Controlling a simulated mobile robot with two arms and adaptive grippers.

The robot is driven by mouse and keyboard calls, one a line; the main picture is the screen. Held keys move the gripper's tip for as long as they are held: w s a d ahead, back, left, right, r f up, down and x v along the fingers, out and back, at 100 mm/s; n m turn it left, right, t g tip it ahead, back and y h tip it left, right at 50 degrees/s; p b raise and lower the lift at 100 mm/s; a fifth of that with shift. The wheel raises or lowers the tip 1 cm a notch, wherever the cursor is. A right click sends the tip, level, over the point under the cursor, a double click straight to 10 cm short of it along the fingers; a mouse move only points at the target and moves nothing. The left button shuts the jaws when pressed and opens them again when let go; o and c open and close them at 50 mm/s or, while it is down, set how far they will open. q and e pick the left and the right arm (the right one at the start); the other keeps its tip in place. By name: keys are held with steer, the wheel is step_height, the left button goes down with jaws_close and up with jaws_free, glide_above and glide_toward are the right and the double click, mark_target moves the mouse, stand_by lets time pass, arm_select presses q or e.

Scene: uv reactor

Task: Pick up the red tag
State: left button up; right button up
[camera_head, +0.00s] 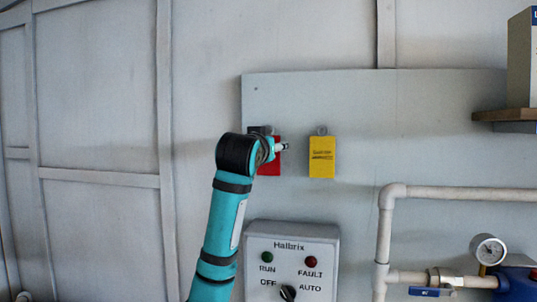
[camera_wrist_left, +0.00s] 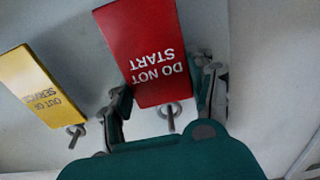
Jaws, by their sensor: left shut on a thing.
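The red tag (camera_wrist_left: 143,48) reads "DO NOT START" upside down in the left wrist view. A metal hook or peg (camera_wrist_left: 171,113) shows at its ring end. My left gripper (camera_wrist_left: 164,95) is shut on the red tag, one finger at each side edge near that end. In the head view the red tag (camera_head: 270,162) is at the grey wall panel, partly hidden behind my left wrist. I cannot tell whether it is still on its peg. My right gripper is in neither view.
A yellow tag (camera_head: 322,157) hangs just right of the red one, also in the left wrist view (camera_wrist_left: 38,86). Below is a control box (camera_head: 292,258) with lamps and a knob. Pipes (camera_head: 450,194) and a gauge (camera_head: 489,250) are at right, under a shelf (camera_head: 504,115).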

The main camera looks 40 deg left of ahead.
arm_select(q)
steer(key=shift+s+r+b, duration=0.15)
steer(key=shift+r+b, duration=0.05)
steer(key=shift+b, duration=0.55)
steer(key=b+v, duration=0.5)
steer(key=v, duration=0.9)
steer(key=shift+b, duration=0.3)
steer(key=b+v, duration=0.1)
steer(key=v, duration=0.1)
steer(key=b+v, duration=0.1)
steer(key=shift+s+d+r, duration=0.15)
steer(key=shift+s+r, duration=0.05)
steer(key=shift+s, duration=0.1)
steer(key=shift+w+f, duration=0.1)
